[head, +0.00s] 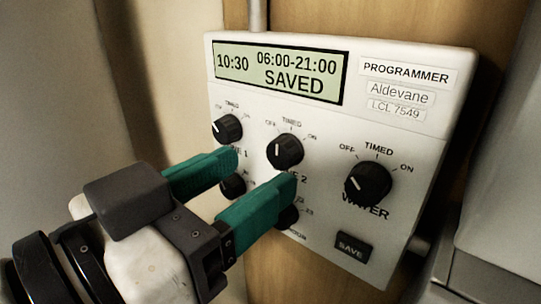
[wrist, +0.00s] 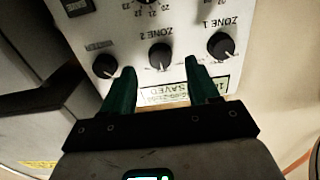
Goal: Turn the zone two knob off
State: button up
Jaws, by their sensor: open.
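The zone two knob (head: 285,150) is a round black dial with a white pointer mark, in the middle of the white programmer's (head: 400,140) upper knob row. OFF, TIMED and ON are printed around it. In the wrist view the panel is upside down, and the zone two knob (wrist: 160,56) has its mark towards the display side, seemingly near TIMED. My gripper (head: 264,166) is open, with teal fingers pointing at the panel. In the wrist view the fingertips (wrist: 160,66) lie either side of the knob with gaps. Whether they reach knob depth is unclear.
The zone one knob (head: 227,128) and water knob (head: 369,182) flank it. Lower dials (head: 233,186) (head: 288,218) are partly hidden by my fingers. A SAVE button (head: 353,246) sits lower right. The display (head: 278,72) reads 10:30, 06:00-21:00, SAVED. A pale appliance (head: 500,190) stands at right.

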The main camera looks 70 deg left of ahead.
aim_at(277, 157)
jog(key=shift+x, duration=1.8)
jog(key=shift+c, duration=0.2)
jog(key=c, duration=1)
jog(key=shift+r+n+p, duration=0.1)
jog(key=shift+n+p, duration=0.3)
jog(key=shift+p, duration=0.2)
jog(key=n+p, duration=0.3)
jog(key=shift+w+d+r+n+p, duration=0.1)
jog(key=shift+r+n+p, duration=0.05)
jog(key=shift+n+p, duration=0.2)
jog(key=n+p, duration=0.4)
jog(key=shift+f+n, duration=0.2)
jog(key=shift+n, duration=0.15)
